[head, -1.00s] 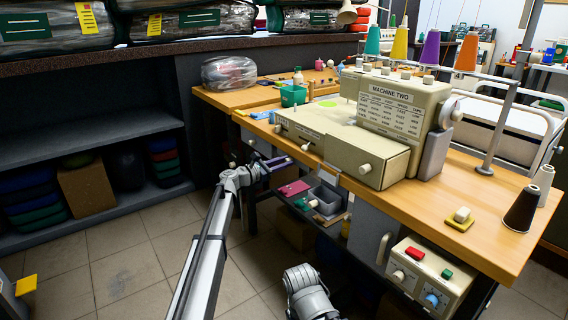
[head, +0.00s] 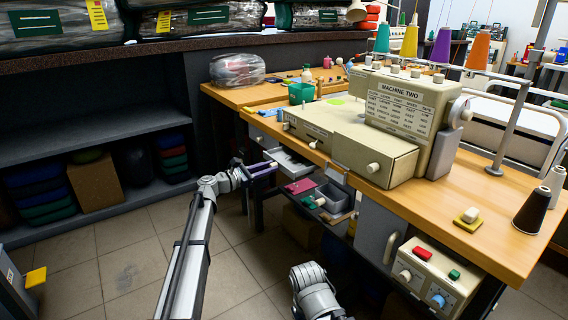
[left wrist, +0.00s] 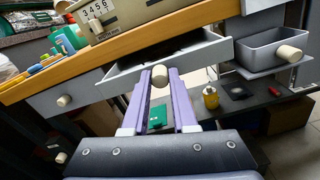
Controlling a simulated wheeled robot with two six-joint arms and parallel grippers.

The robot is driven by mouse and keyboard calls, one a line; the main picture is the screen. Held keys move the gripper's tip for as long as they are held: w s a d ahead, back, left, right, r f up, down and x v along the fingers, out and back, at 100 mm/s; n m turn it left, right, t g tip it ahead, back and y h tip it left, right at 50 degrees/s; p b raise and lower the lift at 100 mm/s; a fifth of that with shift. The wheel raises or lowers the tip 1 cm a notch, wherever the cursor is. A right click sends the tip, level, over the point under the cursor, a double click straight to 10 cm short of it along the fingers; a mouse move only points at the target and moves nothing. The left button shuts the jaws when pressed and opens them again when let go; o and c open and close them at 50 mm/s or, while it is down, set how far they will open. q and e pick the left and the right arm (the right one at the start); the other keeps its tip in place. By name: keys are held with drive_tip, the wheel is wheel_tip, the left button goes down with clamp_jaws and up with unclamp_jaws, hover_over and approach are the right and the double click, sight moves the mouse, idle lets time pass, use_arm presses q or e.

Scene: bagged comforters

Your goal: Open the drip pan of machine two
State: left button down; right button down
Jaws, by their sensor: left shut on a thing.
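Machine two (head: 395,125) is a beige sewing machine with a "MACHINE TWO" label, standing on a wooden-topped bench. Below the bench top, a pale grey pan-like drawer (head: 292,162) is pulled out towards me. It also shows in the left wrist view (left wrist: 211,53), with a dark interior and a cream knob (left wrist: 160,75) on its front. My left gripper (head: 272,167) has its purple fingers on either side of this knob, shut on it; it also shows in the left wrist view (left wrist: 160,82). My right gripper is out of view.
A control box (head: 430,275) hangs at the right. The tiled floor (head: 120,245) is open at left.

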use_arm(q)
drive_tip(key=v, duration=0.9)
drive_tip(key=shift+s+a, duration=0.15)
drive_tip(key=c, duration=1)
unclamp_jaws()
drive_tip(key=shift+a, duration=0.1)
drive_tip(key=v, duration=0.7)
drive_tip(key=shift+s+a, duration=0.25)
drive_tip(key=shift+a, duration=0.05)
